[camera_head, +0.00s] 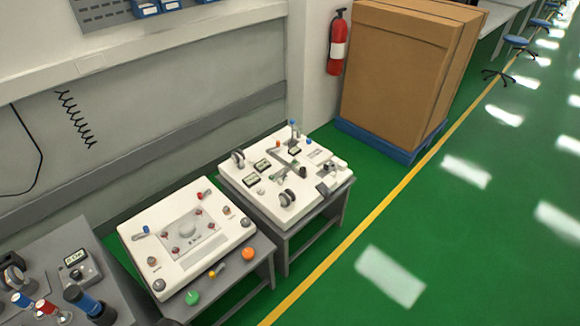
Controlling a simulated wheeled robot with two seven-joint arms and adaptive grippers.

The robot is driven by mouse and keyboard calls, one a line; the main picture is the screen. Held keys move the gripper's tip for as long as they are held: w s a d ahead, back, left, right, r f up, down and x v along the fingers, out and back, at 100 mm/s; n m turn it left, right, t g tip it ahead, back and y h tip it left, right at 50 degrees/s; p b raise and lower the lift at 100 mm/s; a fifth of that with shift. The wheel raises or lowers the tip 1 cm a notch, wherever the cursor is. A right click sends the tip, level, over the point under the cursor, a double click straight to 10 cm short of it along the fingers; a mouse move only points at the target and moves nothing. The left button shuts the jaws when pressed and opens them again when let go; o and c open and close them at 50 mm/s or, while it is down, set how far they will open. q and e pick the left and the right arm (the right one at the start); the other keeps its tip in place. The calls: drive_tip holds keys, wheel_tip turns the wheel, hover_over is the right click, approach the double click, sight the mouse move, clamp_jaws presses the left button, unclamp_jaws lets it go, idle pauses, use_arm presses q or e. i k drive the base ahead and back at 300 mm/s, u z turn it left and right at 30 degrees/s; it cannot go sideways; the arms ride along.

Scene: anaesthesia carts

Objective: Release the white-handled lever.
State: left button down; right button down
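No lever with a clearly white handle can be made out at this size. A far white console (240,182) stands on a second cart, with dark round parts, small displays and a blue-topped upright part (293,128). Some of its small parts are too small to tell apart. Neither of my grippers is in view.
Green (193,297) and orange (248,254) buttons sit at the near cart's front. Large cartons (390,70) stand behind.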

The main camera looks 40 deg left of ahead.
sight(280, 180)
drive_tip(key=u, duration=0.2)
drive_tip(key=i, duration=0.7)
drive_tip(key=u, duration=1.2)
drive_tip(key=i, duration=0.65)
drive_tip(key=u, duration=0.65)
